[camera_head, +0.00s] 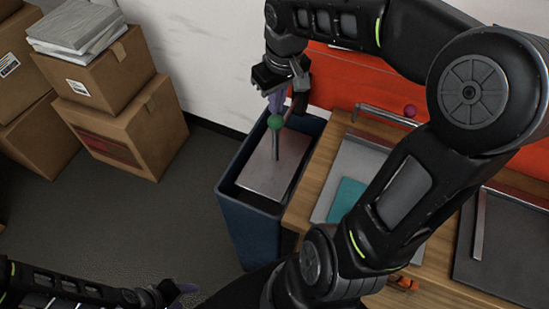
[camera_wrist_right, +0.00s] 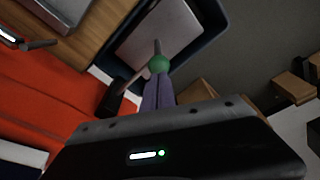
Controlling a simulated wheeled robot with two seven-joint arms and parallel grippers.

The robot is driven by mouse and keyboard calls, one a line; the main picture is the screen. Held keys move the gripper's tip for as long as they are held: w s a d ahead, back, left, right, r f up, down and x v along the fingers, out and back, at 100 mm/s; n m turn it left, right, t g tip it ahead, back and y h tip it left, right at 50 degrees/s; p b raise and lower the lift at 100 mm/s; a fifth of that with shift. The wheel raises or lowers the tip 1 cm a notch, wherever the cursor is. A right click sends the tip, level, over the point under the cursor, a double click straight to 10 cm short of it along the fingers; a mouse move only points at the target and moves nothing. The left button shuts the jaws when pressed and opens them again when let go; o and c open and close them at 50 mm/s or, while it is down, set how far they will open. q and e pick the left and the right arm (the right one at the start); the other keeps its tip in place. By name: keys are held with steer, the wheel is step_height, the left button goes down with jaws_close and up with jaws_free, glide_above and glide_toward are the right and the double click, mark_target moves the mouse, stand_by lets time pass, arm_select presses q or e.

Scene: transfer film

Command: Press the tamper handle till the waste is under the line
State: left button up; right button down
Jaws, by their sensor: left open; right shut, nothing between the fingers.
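The tamper handle is a green ball knob (camera_head: 275,122) on a thin grey rod that rises from a flat metal plate (camera_head: 262,180). The plate lies inside a dark blue bin (camera_head: 232,205), below its rim. My right gripper (camera_head: 275,103) is shut with its purple fingertips right at the top of the knob, nothing between them. In the right wrist view the knob (camera_wrist_right: 159,64) sits at the fingertips; I cannot tell whether they touch. My left gripper (camera_head: 187,288) is open at the lower left, away from the bin. The waste and any line are hidden from view.
A wooden bench (camera_head: 299,213) with a metal tray and a teal piece (camera_head: 346,196) stands right beside the bin. An orange panel (camera_head: 350,82) is behind it. Cardboard boxes (camera_head: 150,133) stand at the left. The floor (camera_head: 120,220) between is clear.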

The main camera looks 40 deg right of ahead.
mark_target(276, 116)
steer(key=shift+f, duration=0.1)
steer(key=shift+f+b, duration=1.4)
steer(key=shift+f, duration=0.2)
steer(key=shift+f+b, duration=2.5)
steer(key=shift+f, duration=0.7)
step_height(276, 116, up, 6)
steer(key=p, duration=0.5)
steer(key=shift+r, duration=0.15)
step_height(276, 116, up, 8)
steer(key=p, duration=0.6)
